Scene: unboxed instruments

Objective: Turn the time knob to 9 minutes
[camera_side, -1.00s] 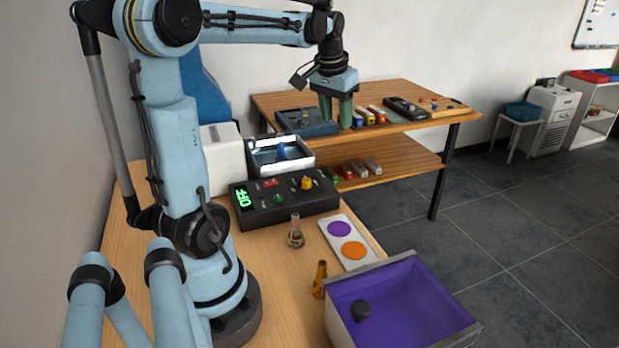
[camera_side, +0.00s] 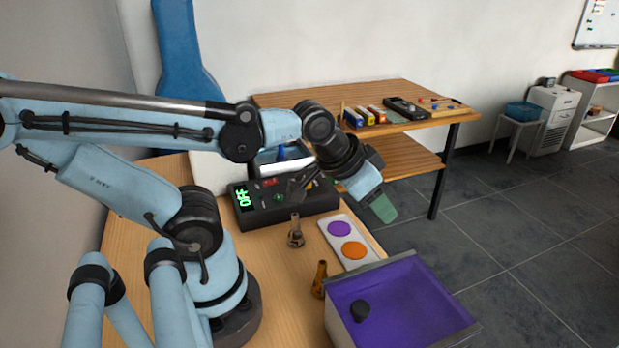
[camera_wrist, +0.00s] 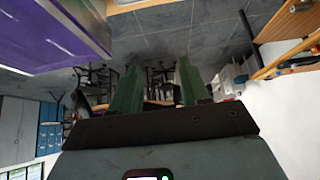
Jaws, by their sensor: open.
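A black control box (camera_side: 262,214) stands on the wooden bench, with a green display reading "OFF" (camera_side: 243,197) at its left end. A red switch (camera_side: 269,182) and a green knob (camera_side: 278,197) show on its face. A yellow knob (camera_side: 310,184) shows only in part behind my wrist; I cannot read any minute marks. My gripper (camera_side: 382,208) is in front and to the right of the box, tilted down to the right and touching nothing. In the wrist view its two green fingers (camera_wrist: 157,90) are apart with nothing between them.
An Erlenmeyer flask (camera_side: 296,232) and an amber bottle (camera_side: 319,280) stand before the box. A white plate with purple and orange discs (camera_side: 357,264) lies beside them. A purple-lined bin (camera_side: 425,290) holds a dark object (camera_side: 360,311). A wooden shelf table (camera_side: 400,150) stands behind.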

